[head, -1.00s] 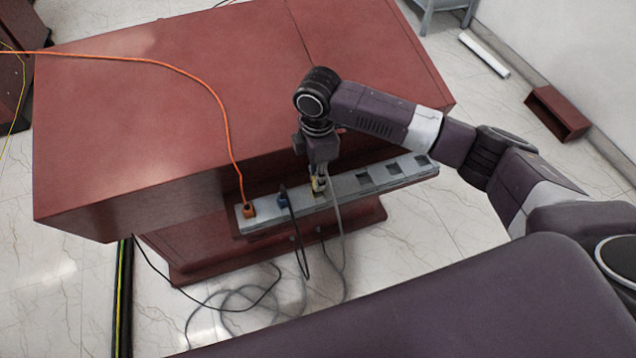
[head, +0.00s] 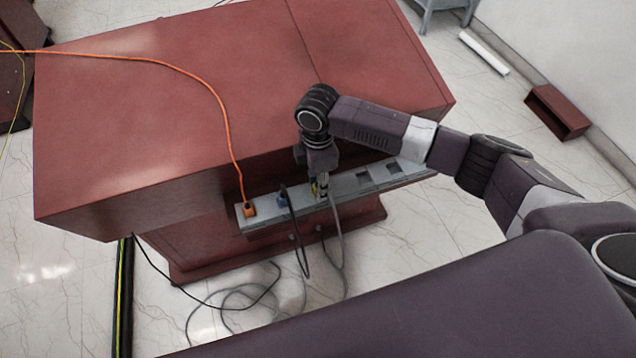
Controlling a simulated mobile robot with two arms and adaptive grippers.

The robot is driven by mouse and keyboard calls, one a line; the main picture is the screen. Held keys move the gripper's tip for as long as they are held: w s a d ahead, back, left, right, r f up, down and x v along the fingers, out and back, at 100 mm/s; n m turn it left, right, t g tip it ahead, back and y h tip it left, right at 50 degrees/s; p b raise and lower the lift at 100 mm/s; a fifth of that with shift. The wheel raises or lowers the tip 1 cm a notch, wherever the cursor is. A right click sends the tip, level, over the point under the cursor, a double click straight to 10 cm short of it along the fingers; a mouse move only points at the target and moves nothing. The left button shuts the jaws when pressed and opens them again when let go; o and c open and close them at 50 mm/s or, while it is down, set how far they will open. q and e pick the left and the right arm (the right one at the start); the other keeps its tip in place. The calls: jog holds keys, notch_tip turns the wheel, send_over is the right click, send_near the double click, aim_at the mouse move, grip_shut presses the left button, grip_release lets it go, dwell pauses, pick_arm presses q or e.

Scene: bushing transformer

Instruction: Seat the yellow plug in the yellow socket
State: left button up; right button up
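My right gripper (head: 321,188) reaches down from the wrist to the grey socket strip (head: 345,187) on the front of the red cabinet. It appears shut on the yellow plug (head: 314,188), of which only a small yellow patch shows between the fingers. A grey cable hangs down from the plug. The plug is at the strip, just right of the blue plug. The yellow socket is hidden under the gripper and plug, so I cannot tell how deep the plug sits. My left gripper is out of view.
An orange plug (head: 249,209) with an orange cable sits at the strip's left end. Beside it is a blue plug (head: 283,200) with a dark cable. Dark empty sockets (head: 365,179) lie to the right. Loose cables (head: 240,300) lie on the floor below. The red cabinet top (head: 160,110) is clear except for the orange cable.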

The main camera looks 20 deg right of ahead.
notch_tip(320, 180, up, 12)
jog(key=b, duration=0.1)
jog(key=shift+r, duration=0.15)
dwell(0.3)
dwell(0.3)
